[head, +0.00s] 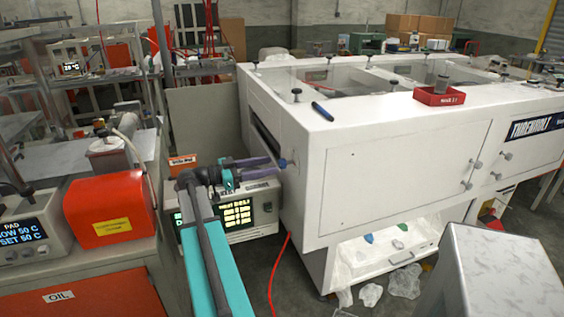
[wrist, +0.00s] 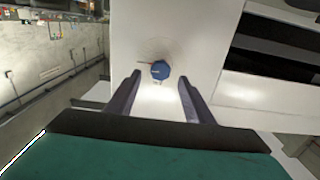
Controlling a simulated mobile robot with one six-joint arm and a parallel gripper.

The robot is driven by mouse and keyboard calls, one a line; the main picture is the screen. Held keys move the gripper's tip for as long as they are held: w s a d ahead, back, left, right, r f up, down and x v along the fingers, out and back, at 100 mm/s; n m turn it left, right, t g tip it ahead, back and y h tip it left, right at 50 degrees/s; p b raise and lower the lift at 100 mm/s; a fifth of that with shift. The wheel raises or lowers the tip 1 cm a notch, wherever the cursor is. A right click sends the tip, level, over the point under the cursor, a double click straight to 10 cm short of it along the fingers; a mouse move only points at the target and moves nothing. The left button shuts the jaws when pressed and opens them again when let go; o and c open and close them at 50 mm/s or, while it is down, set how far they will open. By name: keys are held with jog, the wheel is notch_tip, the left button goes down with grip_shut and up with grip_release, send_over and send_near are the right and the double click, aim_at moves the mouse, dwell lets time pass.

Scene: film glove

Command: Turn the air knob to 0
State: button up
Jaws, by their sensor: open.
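The air knob is a small blue round knob (wrist: 160,70) on the white side panel of the large machine, seen in the wrist view just ahead of my fingertips. In the head view the blue knob (head: 284,163) shows at the machine's left end, close to the tips of my gripper (head: 275,155). In the wrist view my gripper (wrist: 158,85) is open, with one dark finger to each side and below the knob. Nothing is between the fingers. Faint markings show around the knob, too small to read.
A control box with a screen (head: 238,213) stands below my gripper. An orange-red box (head: 108,207) is at left. A red hose (head: 277,275) runs along the floor.

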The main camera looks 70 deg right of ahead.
aim_at(280, 164)
jog(key=shift+p+x, duration=0.6)
jog(key=shift+x, duration=2.4)
jog(key=c, duration=1.1)
jog(key=shift+o, duration=0.3)
